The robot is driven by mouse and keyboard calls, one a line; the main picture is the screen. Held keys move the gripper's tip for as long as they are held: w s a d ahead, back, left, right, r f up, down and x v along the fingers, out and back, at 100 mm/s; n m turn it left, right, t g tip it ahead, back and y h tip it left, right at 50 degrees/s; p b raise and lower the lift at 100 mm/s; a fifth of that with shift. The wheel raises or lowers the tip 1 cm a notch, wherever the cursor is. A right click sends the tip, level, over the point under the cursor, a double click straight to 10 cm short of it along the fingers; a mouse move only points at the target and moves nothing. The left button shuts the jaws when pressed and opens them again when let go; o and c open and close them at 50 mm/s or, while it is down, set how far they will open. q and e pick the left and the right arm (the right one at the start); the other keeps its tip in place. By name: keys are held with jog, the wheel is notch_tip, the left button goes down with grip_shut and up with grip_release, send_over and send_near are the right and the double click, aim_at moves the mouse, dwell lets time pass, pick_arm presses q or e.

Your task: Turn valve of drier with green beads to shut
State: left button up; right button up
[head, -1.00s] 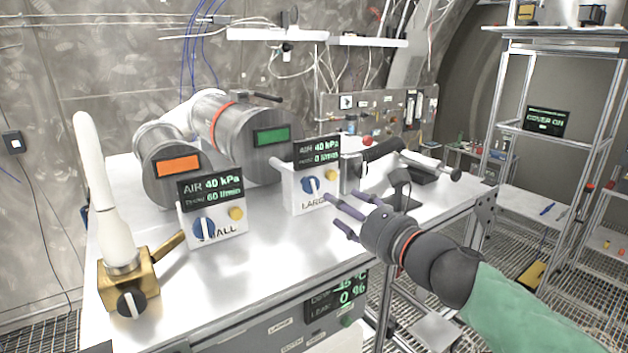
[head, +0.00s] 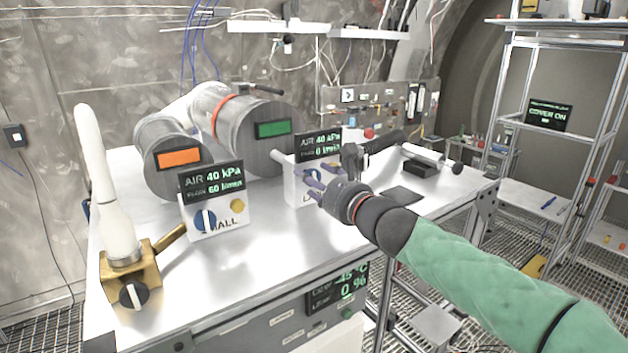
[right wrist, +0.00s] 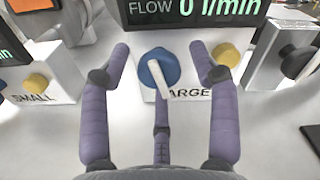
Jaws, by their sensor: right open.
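The drier with a green window (head: 273,129) is the larger steel cylinder at the back of the bench. In front of it stands the white LARGE valve box (head: 293,188), whose display (head: 320,145) reads 40 kPa and 0 l/min. Its blue knob (right wrist: 158,68) shows in the right wrist view, with a white pointer slanting from upper left to lower right. My right gripper (right wrist: 161,55) is open, its purple fingers on both sides of the knob; contact cannot be told. It also shows in the head view (head: 310,183), hiding the knob. My left gripper is out of view.
The orange-window cylinder (head: 179,157) and the SMALL valve box (head: 218,218), reading 60 l/min, stand to the left. A white bottle-shaped piece in a brass block (head: 143,283) stands at front left.

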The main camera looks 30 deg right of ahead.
jog(key=shift+w, duration=0.4)
jog(key=shift+c, duration=0.2)
jog(key=c, duration=1.1)
jog(key=shift+a+f+m, duration=0.1)
jog(key=shift+m, duration=1.5)
jog(key=o, duration=1.1)
jog(key=shift+o, duration=0.2)
